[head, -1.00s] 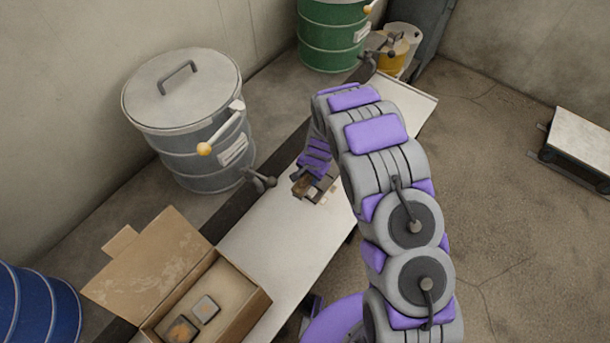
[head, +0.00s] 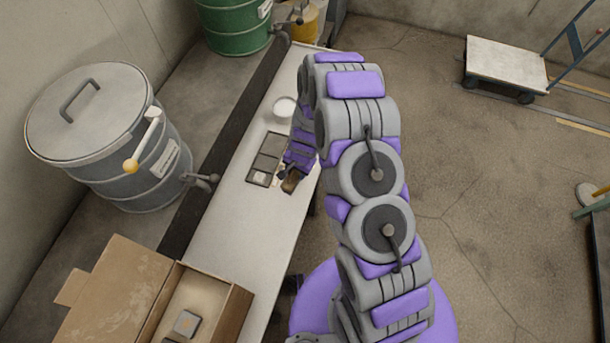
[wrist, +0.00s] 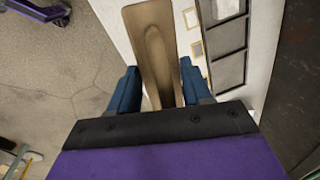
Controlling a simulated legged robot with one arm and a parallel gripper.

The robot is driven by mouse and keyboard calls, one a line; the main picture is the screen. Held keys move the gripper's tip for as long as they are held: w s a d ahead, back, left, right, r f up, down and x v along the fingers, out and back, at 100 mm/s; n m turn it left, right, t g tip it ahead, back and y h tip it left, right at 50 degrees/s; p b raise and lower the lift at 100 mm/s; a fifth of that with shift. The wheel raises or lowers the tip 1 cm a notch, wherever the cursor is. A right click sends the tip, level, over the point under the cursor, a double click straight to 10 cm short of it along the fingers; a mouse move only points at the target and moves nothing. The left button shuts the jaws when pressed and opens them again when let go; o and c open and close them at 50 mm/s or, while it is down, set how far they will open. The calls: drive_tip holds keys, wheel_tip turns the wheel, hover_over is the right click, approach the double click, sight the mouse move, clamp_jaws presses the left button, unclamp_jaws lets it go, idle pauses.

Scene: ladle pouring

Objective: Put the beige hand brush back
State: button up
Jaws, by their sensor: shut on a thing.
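The beige hand brush, seen as a long brown-beige piece (wrist: 155,50), lies lengthwise between the two blue fingers of my gripper (wrist: 158,78) in the wrist view. My gripper is shut on it. In the head view my gripper (head: 286,172) hangs low over the right edge of the narrow white table (head: 228,215), and a small brown end of the brush (head: 290,184) shows below it. The bristles cannot be made out. The rest of the brush is hidden by my arm in the head view.
A dark compartmented tray (head: 251,169) lies on the table just left of my gripper, with small pale squares beside it. A white bowl (head: 285,107) stands behind. An open cardboard box (head: 232,315) is at the near end. Grey drum (head: 130,165) stands left; open floor lies right.

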drive_tip(key=s+d+f+m, duration=0.2)
drive_tip(key=s+d, duration=0.4)
drive_tip(key=s, duration=0.5)
drive_tip(key=shift+h, duration=0.3)
drive_tip(key=w+b, duration=0.1)
drive_tip(key=w, duration=0.4)
drive_tip(key=w+a+f+b, duration=0.1)
drive_tip(key=w, duration=0.4)
drive_tip(key=w+a, duration=0.1)
drive_tip(key=w, duration=0.4)
drive_tip(key=shift+a+f+b, duration=0.2)
drive_tip(key=shift+f+b, duration=0.2)
drive_tip(key=shift+w+a, duration=0.15)
drive_tip(key=shift+w, duration=0.35)
drive_tip(key=shift+f+b, duration=0.75)
drive_tip(key=shift+f, duration=1.15)
drive_tip(key=shift+r, duration=0.15)
drive_tip(key=o, duration=1.3)
drive_tip(key=shift+r, duration=0.1)
